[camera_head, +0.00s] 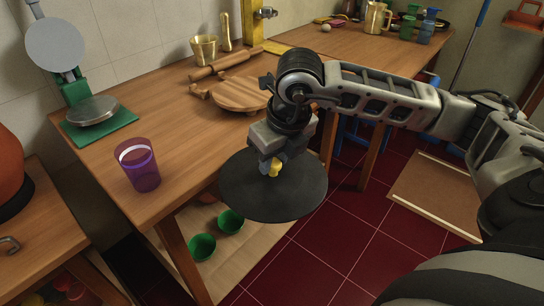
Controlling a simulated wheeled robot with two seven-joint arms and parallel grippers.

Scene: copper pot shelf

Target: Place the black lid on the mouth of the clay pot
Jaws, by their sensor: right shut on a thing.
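The black lid (300,193) is a flat dark disc near the middle of the head view. My right gripper (271,166) is shut on it from above, at its centre, where a small yellow part shows. The lid hangs in the air in front of the wooden table's edge, above the lower shelf and red floor. A rounded orange-brown vessel (8,163), which looks like the clay pot, is cut off by the left picture edge. Its mouth is not visible. My left gripper is not in view.
The wooden table (190,135) holds a purple cup (138,165), a green scale (95,115), a round wooden board (240,94) and a rolling pin (220,66). Green bowls (202,246) sit on the lower shelf. Bare tabletop lies between cup and board.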

